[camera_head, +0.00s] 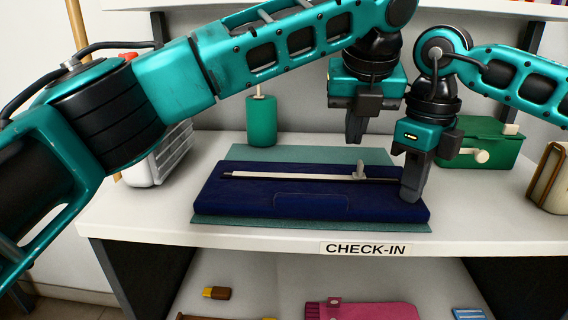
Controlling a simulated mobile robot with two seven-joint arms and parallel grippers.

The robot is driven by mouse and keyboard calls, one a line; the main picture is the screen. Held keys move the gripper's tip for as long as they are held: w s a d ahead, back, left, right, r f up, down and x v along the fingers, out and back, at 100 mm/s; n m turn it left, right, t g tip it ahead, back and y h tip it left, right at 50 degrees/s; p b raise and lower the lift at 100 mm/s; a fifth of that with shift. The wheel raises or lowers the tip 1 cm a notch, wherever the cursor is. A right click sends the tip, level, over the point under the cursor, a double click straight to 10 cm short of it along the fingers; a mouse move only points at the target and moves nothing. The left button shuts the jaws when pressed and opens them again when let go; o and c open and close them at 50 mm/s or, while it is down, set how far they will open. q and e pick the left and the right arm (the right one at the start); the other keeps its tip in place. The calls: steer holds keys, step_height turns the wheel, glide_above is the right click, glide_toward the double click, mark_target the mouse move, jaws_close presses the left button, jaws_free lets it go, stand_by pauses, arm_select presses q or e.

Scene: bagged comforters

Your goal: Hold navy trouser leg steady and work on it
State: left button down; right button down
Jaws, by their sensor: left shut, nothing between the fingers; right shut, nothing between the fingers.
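The navy trouser leg (240,200) lies flat and folded on a teal mat (240,153) on the white counter. A pale, thin rod-like tool (290,176) with a small upright piece near its right end lies lengthwise on the navy cloth. My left gripper (354,132) is shut and empty, above the back edge of the cloth, right of its middle. My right gripper (411,190) is shut with nothing in it, pointing down at the right end of the cloth. Whether its tips touch the cloth I cannot tell.
A teal cylinder (262,122) stands behind the mat. A green box (490,148) with a cream knob is at the back right. A white slatted box (163,158) stands at left. A CHECK-IN label (365,249) is on the counter's front edge. A pink cloth (365,311) lies on the shelf below.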

steer(key=shift+a+f, duration=0.1)
steer(key=shift+f, duration=0.25)
steer(key=shift+s, duration=0.1)
arm_select(q)
steer(key=v, duration=1.2)
steer(key=shift+s+r, duration=0.1)
stand_by(1.2)
